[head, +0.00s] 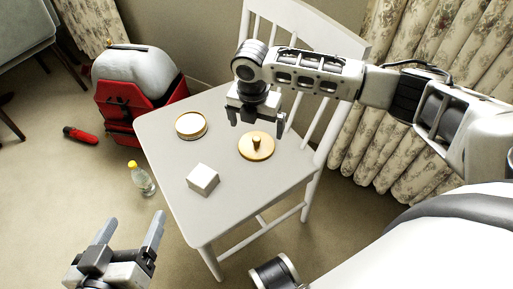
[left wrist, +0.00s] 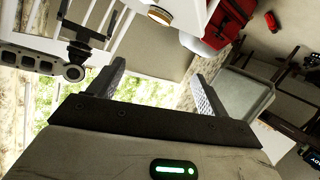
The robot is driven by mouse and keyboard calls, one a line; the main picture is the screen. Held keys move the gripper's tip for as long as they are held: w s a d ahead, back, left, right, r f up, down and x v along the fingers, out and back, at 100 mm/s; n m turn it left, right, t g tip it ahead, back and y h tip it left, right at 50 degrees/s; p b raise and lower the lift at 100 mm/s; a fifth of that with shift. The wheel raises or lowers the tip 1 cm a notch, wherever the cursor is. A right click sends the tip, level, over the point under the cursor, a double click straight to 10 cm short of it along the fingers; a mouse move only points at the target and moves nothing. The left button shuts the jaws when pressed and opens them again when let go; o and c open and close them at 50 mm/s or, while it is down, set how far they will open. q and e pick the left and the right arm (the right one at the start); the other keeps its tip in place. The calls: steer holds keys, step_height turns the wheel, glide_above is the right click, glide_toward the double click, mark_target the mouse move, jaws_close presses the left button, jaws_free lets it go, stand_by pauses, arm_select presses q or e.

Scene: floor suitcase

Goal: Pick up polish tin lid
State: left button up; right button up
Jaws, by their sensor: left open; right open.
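The polish tin lid (head: 258,151), a gold disc with a small knob in its middle, lies flat on the white chair seat (head: 225,120). The round polish tin (head: 190,125), gold-sided with a pale top, stands to its left on the seat; it also shows at the top of the left wrist view (left wrist: 160,14). My right gripper (head: 257,120) is open and empty, pointing down just above and behind the lid, apart from it. My left gripper (head: 130,228) is open and empty, low at the front left, away from the chair. Its fingers also show in the left wrist view (left wrist: 157,85).
A white box (head: 203,180) sits near the seat's front. The chair's slatted back (head: 305,35) rises behind my right gripper. On the floor at left are a red and grey bag (head: 135,85), a red object (head: 80,135) and a yellow-capped bottle (head: 142,180). Curtains hang at right.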

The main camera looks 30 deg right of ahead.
mark_target(257, 138)
steer(key=shift+w+f, duration=0.1)
steer(key=shift+f, duration=0.6)
steer(key=f+b, duration=0.1)
steer(key=f, duration=0.1)
steer(key=f+b, duration=0.2)
steer(key=shift+w+d+f, duration=0.15)
steer(key=shift+d+f, duration=0.05)
steer(key=shift+f, duration=0.35)
arm_select(q)
steer(key=shift+w+d+r+n+t+h, duration=0.2)
steer(key=shift+d+r+n+t+h, duration=0.35)
steer(key=shift+r+n+h, duration=0.1)
arm_select(e)
steer(key=shift+r, duration=0.1)
steer(key=c, duration=0.7)
